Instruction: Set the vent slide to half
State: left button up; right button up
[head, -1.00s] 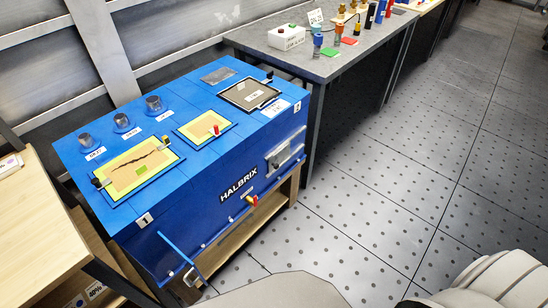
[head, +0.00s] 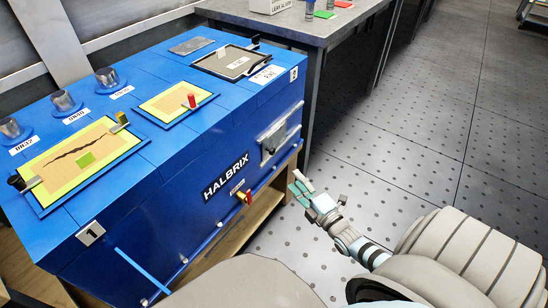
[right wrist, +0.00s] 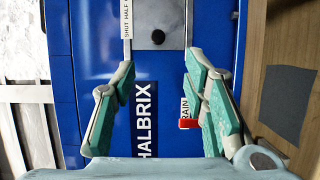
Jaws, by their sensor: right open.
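The vent slide is a silver plate (head: 280,132) on the blue machine's front face, near its right end. In the right wrist view the plate (right wrist: 172,12) is at the top, with a dark round knob (right wrist: 158,37) on it. A label strip (right wrist: 127,22) reading SHUT and HALF runs along its left side; any further marks are cut off. My right gripper (head: 308,190) is in front of the machine, to the right of and below the plate. In the right wrist view its fingers (right wrist: 160,65) are apart and empty, with the knob beyond them. My left gripper is out of view.
A red-tipped drain handle (right wrist: 189,123) shows beside the right finger; its yellow and red lever (head: 243,196) sits low on the front. A blue bar (head: 143,270) runs along the lower front. A grey workbench (head: 310,28) stands behind right. The perforated floor at right is clear.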

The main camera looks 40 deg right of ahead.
jog(key=b, duration=0.5)
send_near(273, 153)
jog(key=w, duration=0.4)
jog(key=shift+w+d+f, duration=0.1)
jog(key=shift+d+f, duration=0.2)
jog(key=shift+d, duration=0.05)
jog(key=w+b, duration=0.1)
jog(key=w, duration=0.1)
jog(key=w+b, duration=0.1)
jog(key=w, duration=0.1)
jog(key=shift+w+d+r, duration=0.2)
jog(key=shift+w, duration=0.05)
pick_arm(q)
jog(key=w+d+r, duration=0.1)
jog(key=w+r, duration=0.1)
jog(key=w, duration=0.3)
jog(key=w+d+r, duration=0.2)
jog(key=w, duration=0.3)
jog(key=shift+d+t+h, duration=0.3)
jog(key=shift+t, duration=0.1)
pick_arm(e)
jog(key=shift+w+r, duration=0.1)
jog(key=shift+w, duration=0.2)
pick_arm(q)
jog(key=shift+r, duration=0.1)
pick_arm(e)
jog(key=shift+c, duration=0.5)
grip_shut()
jog(key=shift+d, duration=0.1)
